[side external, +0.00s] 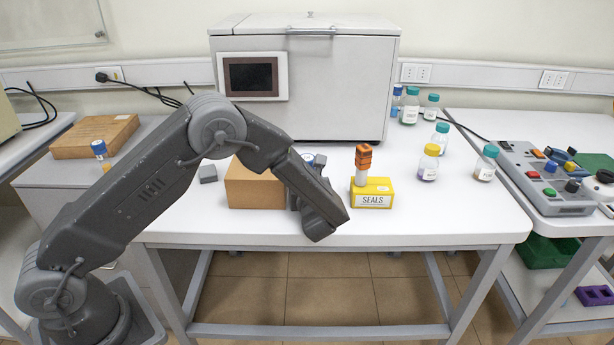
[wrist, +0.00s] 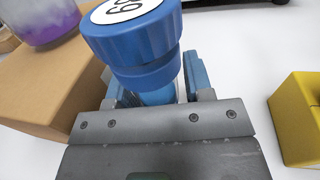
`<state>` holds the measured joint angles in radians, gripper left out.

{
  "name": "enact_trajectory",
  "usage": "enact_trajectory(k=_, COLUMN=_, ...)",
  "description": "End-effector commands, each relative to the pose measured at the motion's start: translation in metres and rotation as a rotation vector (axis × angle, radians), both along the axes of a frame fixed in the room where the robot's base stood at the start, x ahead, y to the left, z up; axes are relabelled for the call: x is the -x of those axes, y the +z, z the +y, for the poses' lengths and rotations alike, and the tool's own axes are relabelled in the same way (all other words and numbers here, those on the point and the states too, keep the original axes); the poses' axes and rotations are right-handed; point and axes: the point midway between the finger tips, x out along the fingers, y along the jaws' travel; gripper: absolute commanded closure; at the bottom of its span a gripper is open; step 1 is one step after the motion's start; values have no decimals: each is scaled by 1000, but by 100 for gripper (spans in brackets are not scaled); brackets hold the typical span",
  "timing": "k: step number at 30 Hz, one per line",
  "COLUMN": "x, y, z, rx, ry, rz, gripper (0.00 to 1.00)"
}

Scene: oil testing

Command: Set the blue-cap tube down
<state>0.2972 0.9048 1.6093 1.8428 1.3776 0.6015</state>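The blue-cap tube stands between the fingers of my gripper (wrist: 158,88). Its large blue cap (wrist: 135,40), with a white numbered disc on top, shows in the wrist view. In the side view only a bit of the blue cap (side external: 308,158) shows behind my arm. The blue finger pads sit on both sides of the tube just below the cap, and my gripper looks shut on it. The tube is between the brown box (side external: 252,188) and the yellow SEALS block (side external: 372,200). Its lower end is hidden, so I cannot tell whether it touches the table.
An orange-topped piece (side external: 363,160) stands on the SEALS block. Several capped bottles stand at the right, including a yellow-capped one (side external: 429,163). A white machine (side external: 340,90) stands behind. The table front is clear.

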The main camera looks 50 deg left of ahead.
Motion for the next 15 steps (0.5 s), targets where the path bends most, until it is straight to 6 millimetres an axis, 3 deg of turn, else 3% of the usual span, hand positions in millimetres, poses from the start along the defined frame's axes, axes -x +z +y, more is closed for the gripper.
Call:
enact_trajectory(k=2, x=0, y=0, z=0, rx=0, ry=0, rz=0, gripper=61)
enact_trajectory(k=12, x=0, y=0, z=0, rx=0, ry=0, rz=-1, gripper=93)
enact_trajectory(k=15, x=0, y=0, z=0, rx=0, ry=0, rz=-1, gripper=96)
